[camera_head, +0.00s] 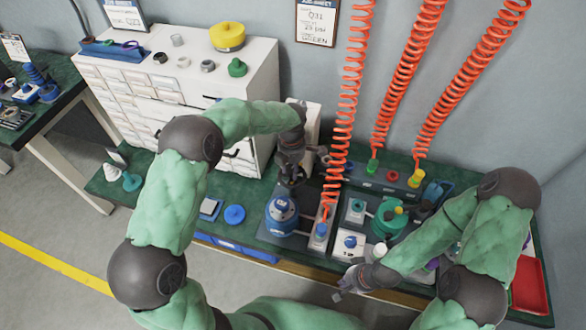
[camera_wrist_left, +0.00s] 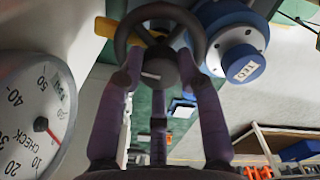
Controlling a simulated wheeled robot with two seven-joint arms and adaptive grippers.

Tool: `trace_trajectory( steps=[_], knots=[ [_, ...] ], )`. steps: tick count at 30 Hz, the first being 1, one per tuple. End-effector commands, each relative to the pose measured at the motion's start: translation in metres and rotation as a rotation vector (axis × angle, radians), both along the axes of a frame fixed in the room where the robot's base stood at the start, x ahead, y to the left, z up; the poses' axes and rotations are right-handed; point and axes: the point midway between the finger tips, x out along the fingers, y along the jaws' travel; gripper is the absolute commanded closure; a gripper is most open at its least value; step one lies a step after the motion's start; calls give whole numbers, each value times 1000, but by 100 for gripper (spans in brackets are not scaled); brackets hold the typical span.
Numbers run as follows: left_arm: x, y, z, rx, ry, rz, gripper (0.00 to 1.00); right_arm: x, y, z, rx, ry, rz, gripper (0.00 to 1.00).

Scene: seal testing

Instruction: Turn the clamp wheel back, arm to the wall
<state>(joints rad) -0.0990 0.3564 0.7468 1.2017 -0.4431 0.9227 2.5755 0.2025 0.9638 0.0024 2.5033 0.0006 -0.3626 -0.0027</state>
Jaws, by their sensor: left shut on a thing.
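The clamp wheel (camera_wrist_left: 198,38) is a dark round handwheel with spokes and a hub, at the top middle of the left wrist view. In the head view my left gripper (camera_head: 292,160) is over the back of the blue test unit (camera_head: 281,212), and hides most of the wheel. A yellow bar (camera_wrist_left: 108,27) shows beside the wheel; I cannot tell whether it is the clamp arm. My right gripper (camera_head: 347,284) is near the bench front, away from the wheel; its finger gap is unclear.
A gauge (camera_wrist_left: 30,110) with a red needle stands close on the left in the wrist view. Orange coiled hoses (camera_head: 347,90) hang down to the bench. A white drawer cabinet (camera_head: 130,100) stands back left. A red tray (camera_head: 530,285) is at the right end.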

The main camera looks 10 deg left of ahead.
Motion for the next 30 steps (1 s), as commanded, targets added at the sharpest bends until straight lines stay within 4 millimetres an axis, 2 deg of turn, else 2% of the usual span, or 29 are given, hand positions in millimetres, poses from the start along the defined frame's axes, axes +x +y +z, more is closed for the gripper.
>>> trace_trajectory(
  steps=[16, 17, 18, 19, 30],
  knots=[
    [0, 0, 0, -1, 0, 25, 100, 0, 0, 0, 0, 0, 0, 100],
    [0, 0, -1, -1, 0, 25, 58, 0, 0, 0, 0, 0, 0, 100],
    [0, 0, 0, -1, 0, 25, 47, 0, 0, 0, 0, 0, 0, 100],
    [0, 0, 0, -1, 0, 25, 40, 0, 0, 0, 0, 0, 0, 100],
    [1, 0, 2, -1, -1, 24, 40, 0, 0, 0, 0, 0, 0, 100]
  ],
)
